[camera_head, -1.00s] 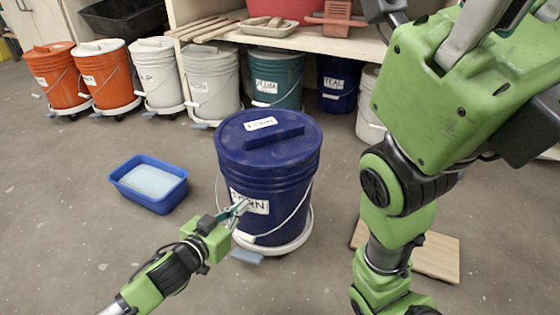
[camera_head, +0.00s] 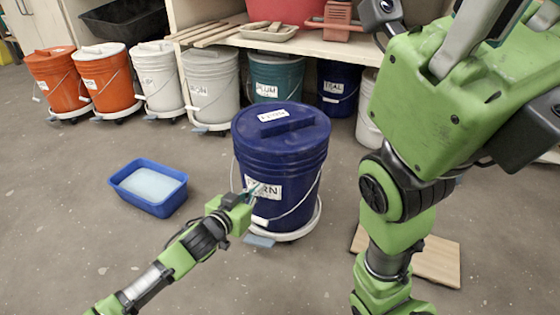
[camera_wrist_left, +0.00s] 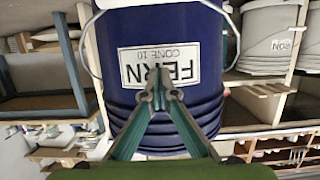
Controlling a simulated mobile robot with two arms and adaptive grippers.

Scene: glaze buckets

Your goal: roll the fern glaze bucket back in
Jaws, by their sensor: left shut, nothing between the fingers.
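The fern glaze bucket (camera_head: 281,160) is dark blue with a lid and a wire handle. It stands upright on a white round dolly (camera_head: 298,233) on the open floor, in front of the shelf. Its white FERN label (camera_head: 267,189) faces my left arm and reads upside down in the left wrist view (camera_wrist_left: 160,66).
Several lidded buckets stand in a row along the shelf, including orange ones (camera_head: 107,80), IRON (camera_head: 211,89), PLUM (camera_head: 277,80) and TEAL (camera_head: 337,88). A blue tub (camera_head: 172,203) sits left on the floor. A wooden board (camera_head: 442,265) lies at right. Floor between bucket and row is clear.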

